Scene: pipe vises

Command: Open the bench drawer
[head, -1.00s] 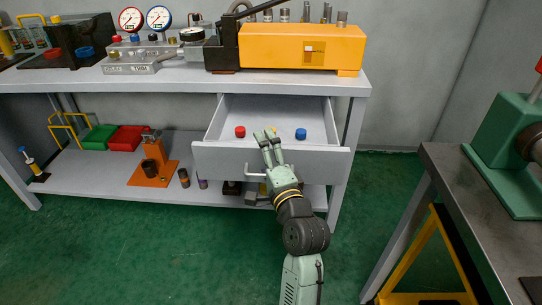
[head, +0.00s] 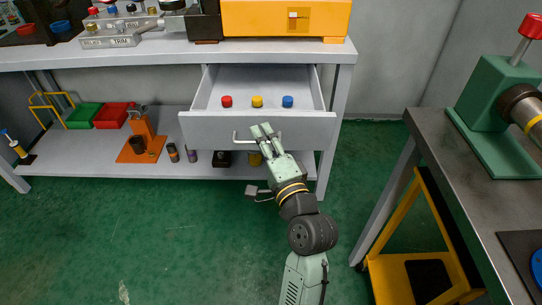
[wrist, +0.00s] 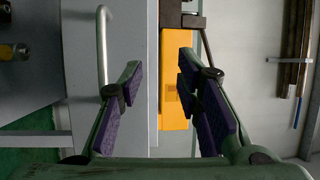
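The bench drawer (head: 205,131) is pulled out from under the workbench, and its inside shows. A red cap (head: 226,101), a yellow cap (head: 257,101) and a blue cap (head: 288,101) stand in it. Its silver bar handle (head: 235,137) is on the front panel, partly covered by my gripper (head: 262,130) in the head view. In the wrist view my gripper (wrist: 162,92) is open and empty, its purple-padded fingers apart. The handle (wrist: 102,50) shows there to the left of the left finger, outside the gap between the fingers.
The workbench top (head: 180,50) carries a yellow machine (head: 285,18) and gauge gear. A lower shelf (head: 90,150) holds green and red bins and an orange vise (head: 140,140). A second bench (head: 470,185) with a green vise stands at right. The green floor in front is clear.

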